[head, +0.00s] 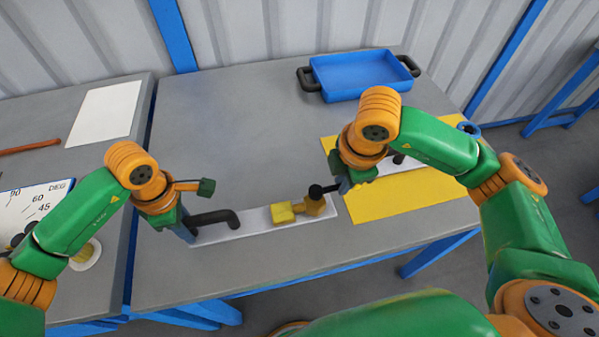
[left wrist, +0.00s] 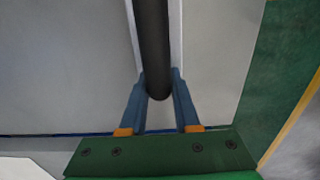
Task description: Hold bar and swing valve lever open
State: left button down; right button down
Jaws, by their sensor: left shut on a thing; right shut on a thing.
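A light flat plate (head: 250,226) lies along the table's front. A dark bar (head: 218,217) with a bent end stands at its left part. My left gripper (head: 187,234) is shut on this bar; in the left wrist view the blue fingers (left wrist: 159,103) sit on both sides of the black bar (left wrist: 152,45). A brass valve (head: 315,207) with a yellow block (head: 282,212) sits on the plate further right. Its black lever (head: 317,191) points up and right to my right gripper (head: 341,185), which is shut on the lever's end, partly hidden by the arm.
A yellow mat (head: 420,193) lies right of the valve, under my right arm. A blue tray (head: 358,75) with black handles stands at the back. A side table (head: 30,180) at left holds a white sheet (head: 105,112) and an angle dial (head: 35,205). The table's middle is clear.

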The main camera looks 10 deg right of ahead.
dwell(0.4)
jog(key=c, duration=0.8)
grip_release()
jog(key=shift+c, duration=0.2)
jog(key=shift+r, duration=0.1)
notch_tip(320, 180, up, 12)
jog(key=s, duration=0.2)
jog(key=shift+s+f, duration=0.2)
jog(key=shift+s, duration=0.05)
pick_arm(q)
jog(key=c, duration=0.6)
grip_release()
jog(key=shift+o, duration=0.2)
